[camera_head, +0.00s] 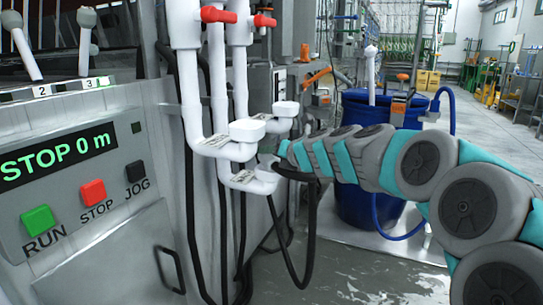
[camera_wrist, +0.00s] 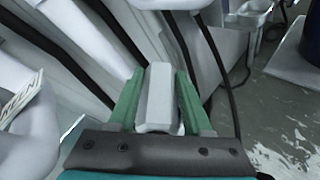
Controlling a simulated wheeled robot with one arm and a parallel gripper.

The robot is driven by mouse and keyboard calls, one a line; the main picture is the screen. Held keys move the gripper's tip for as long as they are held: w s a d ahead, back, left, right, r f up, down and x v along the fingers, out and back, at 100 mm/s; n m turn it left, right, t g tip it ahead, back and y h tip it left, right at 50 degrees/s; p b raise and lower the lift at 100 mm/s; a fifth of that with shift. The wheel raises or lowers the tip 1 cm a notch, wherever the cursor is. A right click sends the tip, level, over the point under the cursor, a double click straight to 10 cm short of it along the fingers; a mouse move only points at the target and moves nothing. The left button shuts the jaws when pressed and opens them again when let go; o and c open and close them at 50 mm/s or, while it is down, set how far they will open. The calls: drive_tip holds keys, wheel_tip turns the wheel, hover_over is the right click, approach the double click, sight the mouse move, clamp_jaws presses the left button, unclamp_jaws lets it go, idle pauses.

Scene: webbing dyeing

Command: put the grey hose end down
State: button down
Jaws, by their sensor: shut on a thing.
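My gripper (camera_wrist: 160,75) has its two green fingers on either side of a pale grey block, the grey hose end (camera_wrist: 158,100), and is shut on it. The block points away from the wrist, toward the white pipework. In the head view my gripper (camera_head: 282,149) is small, at the far left end of my arm, beside the white fittings. A black hose hangs in a loop below it. I cannot tell from these views whether the hose end touches anything besides my fingers.
White pipes with red valve handles (camera_head: 218,14) and white-capped elbows (camera_head: 247,130) stand close to my gripper. A control panel (camera_head: 75,170) reads "STOP 0 m" at left. A blue barrel (camera_head: 352,205) stands behind my arm. The grey floor (camera_head: 345,270) looks wet.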

drive_tip(key=shift+c, duration=1.7)
unclamp_jaws()
drive_tip(key=shift+s+d+r, duration=0.2)
drive_tip(key=shift+s+d, duration=0.05)
drive_tip(key=shift+s, duration=0.05)
drive_tip(key=p+v, duration=0.1)
drive_tip(key=v, duration=1)
drive_tip(key=shift+s, duration=0.1)
